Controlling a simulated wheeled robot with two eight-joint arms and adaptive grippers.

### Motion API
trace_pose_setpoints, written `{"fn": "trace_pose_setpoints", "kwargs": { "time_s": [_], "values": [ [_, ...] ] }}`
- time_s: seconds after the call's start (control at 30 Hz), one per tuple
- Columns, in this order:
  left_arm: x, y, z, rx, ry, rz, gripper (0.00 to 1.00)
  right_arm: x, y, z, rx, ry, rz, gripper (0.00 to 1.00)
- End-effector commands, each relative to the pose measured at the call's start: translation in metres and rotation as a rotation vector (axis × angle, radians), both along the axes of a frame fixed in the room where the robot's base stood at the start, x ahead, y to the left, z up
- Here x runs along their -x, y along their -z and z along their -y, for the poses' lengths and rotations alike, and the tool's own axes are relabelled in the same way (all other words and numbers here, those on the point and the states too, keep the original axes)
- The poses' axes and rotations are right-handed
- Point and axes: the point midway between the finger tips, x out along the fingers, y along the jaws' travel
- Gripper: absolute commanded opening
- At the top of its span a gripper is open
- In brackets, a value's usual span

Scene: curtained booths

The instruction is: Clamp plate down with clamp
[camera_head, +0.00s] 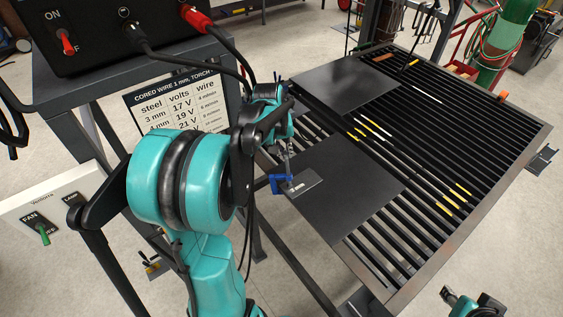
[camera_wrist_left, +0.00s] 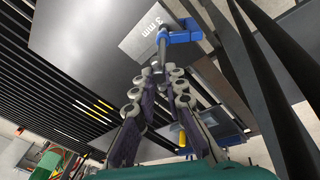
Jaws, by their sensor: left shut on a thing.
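My left gripper (camera_head: 287,140) is above the left edge of the slatted welding table. It is shut on the upper part of a blue clamp (camera_head: 281,184). In the left wrist view, the fingers (camera_wrist_left: 168,78) close just below the clamp's blue frame (camera_wrist_left: 181,38). The clamp is at the edge of a small grey plate (camera_head: 304,184) marked "3 mm", which also shows in the wrist view (camera_wrist_left: 145,38). A larger dark plate (camera_head: 350,178) lies on the slats beside it. Whether the clamp presses on the plate is not clear. My right gripper (camera_head: 470,303) shows partly at the bottom right.
A second dark plate (camera_head: 345,82) lies farther back on the slatted table (camera_head: 525,140). Yellow-marked rods (camera_head: 445,207) lie on the slats. A welding machine (camera_head: 95,35) with cables stands at the upper left, near my left arm. The table's right side is mostly clear.

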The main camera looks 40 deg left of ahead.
Motion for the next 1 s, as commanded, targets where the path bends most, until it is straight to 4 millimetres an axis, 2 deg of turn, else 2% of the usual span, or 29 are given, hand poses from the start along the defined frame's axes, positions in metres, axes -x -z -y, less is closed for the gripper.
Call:
{"fn": "trace_pose_setpoints", "kwargs": {
  "time_s": [0.1, 0.2, 0.6, 1.0],
  "values": [
    [-0.0012, -0.0002, 0.0003, -0.044, 0.168, 0.007, 0.0, 0.0, 0.0001, 0.0, 0.0, 0.0, 0.0, 0.39],
    [-0.0013, -0.0002, 0.0006, -0.065, 0.252, 0.01, 0.0, 0.0, 0.0001, 0.0, 0.0, 0.0, 0.0, 0.39],
    [-0.0013, -0.0002, 0.0007, -0.084, 0.329, 0.013, 0.0, 0.0, 0.0002, 0.0, 0.0, 0.0, 0.0, 0.39],
    [0.0001, 0.0001, 0.0019, -0.252, 0.989, 0.028, 0.0, 0.0, 0.0006, 0.0, 0.0, 0.0, 0.0, 0.39]
  ]
}}
